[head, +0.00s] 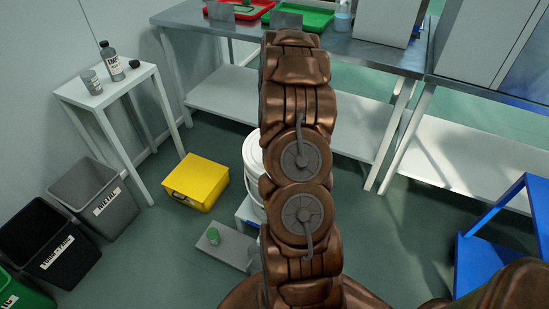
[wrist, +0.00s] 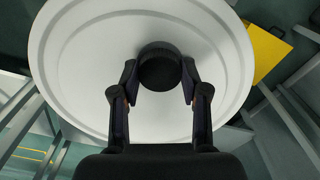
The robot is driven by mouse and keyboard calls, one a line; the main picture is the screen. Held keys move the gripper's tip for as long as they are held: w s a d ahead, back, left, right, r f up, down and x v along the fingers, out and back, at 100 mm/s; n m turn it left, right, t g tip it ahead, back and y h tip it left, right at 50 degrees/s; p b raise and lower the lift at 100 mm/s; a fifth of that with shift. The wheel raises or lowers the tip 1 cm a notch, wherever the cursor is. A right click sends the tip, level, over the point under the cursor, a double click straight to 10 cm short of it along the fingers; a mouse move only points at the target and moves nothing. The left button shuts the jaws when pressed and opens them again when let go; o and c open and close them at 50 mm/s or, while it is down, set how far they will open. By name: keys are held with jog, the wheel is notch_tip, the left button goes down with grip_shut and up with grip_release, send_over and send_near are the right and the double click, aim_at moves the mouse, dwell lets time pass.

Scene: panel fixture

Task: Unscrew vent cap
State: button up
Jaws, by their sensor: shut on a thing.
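In the wrist view a black round vent cap (wrist: 159,70) sits on the white lid of a round drum (wrist: 75,90). My gripper (wrist: 159,84) is around the cap, with one dark finger on each side, shut on it. Whether the cap is loose from the lid cannot be told. In the head view the white drum (head: 252,160) stands on the floor, mostly hidden behind my bronze arm. The cap and my gripper are hidden there.
A yellow box (head: 197,182) lies left of the drum. Several bins (head: 95,200) and a small white table (head: 100,93) stand at the left. A steel bench (head: 225,45) runs behind. A blue frame (head: 490,240) is at the right.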

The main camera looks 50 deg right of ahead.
jog(key=shift+f+n, duration=0.1)
jog(key=shift+n, duration=1.6)
jog(key=shift+n, duration=1.2)
jog(key=shift+r, duration=1.25)
jog(key=shift+r+p, duration=0.65)
jog(key=shift+r, duration=1.75)
